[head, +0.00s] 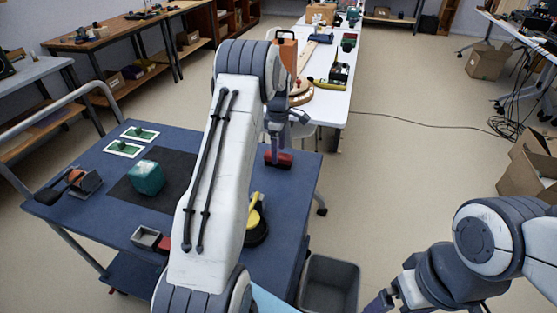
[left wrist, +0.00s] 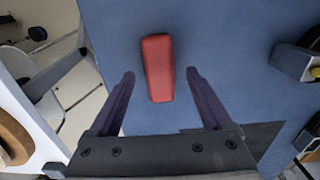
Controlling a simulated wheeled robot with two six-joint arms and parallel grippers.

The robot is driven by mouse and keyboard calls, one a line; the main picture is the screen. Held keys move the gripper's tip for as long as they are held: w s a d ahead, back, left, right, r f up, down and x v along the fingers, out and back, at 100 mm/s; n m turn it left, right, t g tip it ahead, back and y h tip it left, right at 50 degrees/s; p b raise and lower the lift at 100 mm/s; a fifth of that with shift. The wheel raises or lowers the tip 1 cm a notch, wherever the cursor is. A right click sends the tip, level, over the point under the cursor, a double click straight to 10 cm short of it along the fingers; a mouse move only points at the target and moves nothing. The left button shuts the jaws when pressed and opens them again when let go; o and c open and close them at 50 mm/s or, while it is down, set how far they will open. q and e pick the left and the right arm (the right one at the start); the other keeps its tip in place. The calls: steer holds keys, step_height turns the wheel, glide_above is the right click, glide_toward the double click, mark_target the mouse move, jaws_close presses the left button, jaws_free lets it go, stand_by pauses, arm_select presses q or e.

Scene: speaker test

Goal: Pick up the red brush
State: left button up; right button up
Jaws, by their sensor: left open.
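The red brush (head: 279,160) lies on the blue cart top (head: 95,190) near its far right edge. In the left wrist view, the red brush (left wrist: 158,68) shows as a plain red block, long side pointing away from the gripper. My left gripper (head: 276,148) is over the brush, pointing down. In the left wrist view my left gripper (left wrist: 160,82) is open, with one finger on each side of the brush and gaps on both sides. Its exact height over the brush is hard to tell. My right gripper (head: 386,300) is at the bottom right, partly cut off, away from the cart.
A teal block (head: 147,178) sits on a dark mat on the cart. A yellow and black object (head: 256,222) is near the cart's right side, partly behind my left arm. A grey bin (head: 329,283) stands on the floor. A white table (head: 325,95) with tools is beyond.

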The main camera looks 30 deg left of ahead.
arm_select(q)
steer(key=shift+f, duration=1.6)
jaws_close()
steer(key=shift+a+r, duration=0.1)
steer(key=shift+r, duration=0.05)
steer(key=shift+w+r, duration=0.1)
steer(key=shift+r, duration=0.4)
steer(key=r, duration=0.3)
steer(key=shift+s+d+r, duration=0.25)
steer(key=shift+s+d, duration=0.05)
steer(key=s+d+r, duration=0.6)
steer(key=s+d, duration=0.1)
steer(key=shift+s+d+r+b, duration=0.15)
steer(key=shift+s+d+b, duration=0.2)
steer(key=shift+d+b, duration=0.05)
